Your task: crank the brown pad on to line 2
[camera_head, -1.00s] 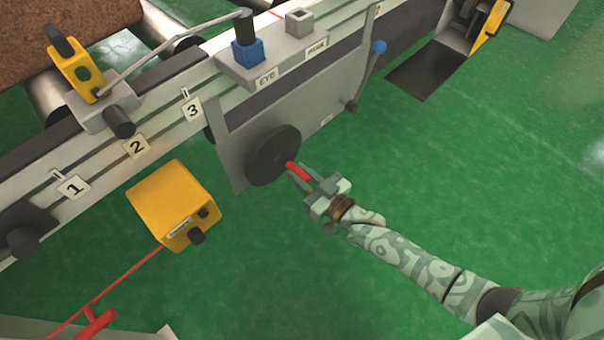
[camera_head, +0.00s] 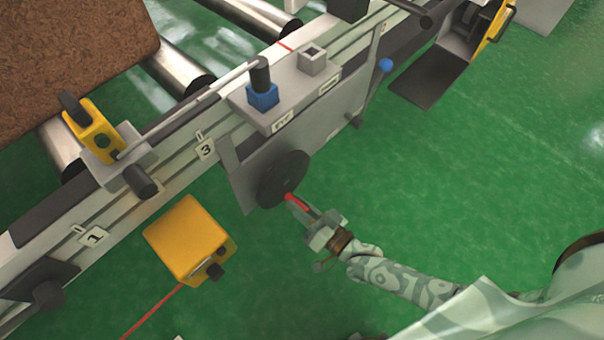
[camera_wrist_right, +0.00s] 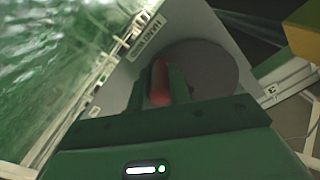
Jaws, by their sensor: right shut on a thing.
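The brown pad (camera_head: 65,50) lies on metal rollers at the upper left in the head view, its near edge beyond the rail. The white rail carries number plates 1 (camera_head: 92,237) and 3 (camera_head: 206,149); plate 2 does not show. A dark round crank wheel (camera_head: 277,176) sits on a grey panel, with a red handle (camera_head: 293,201) at its lower edge. My right gripper (camera_head: 304,211) is shut on the red handle, which also shows between the fingers in the right wrist view (camera_wrist_right: 160,82). My left gripper is not in view.
A yellow box (camera_head: 187,240) with black knobs stands in front of the rail. A yellow bracket (camera_head: 92,130) sits on a slider on the rail.

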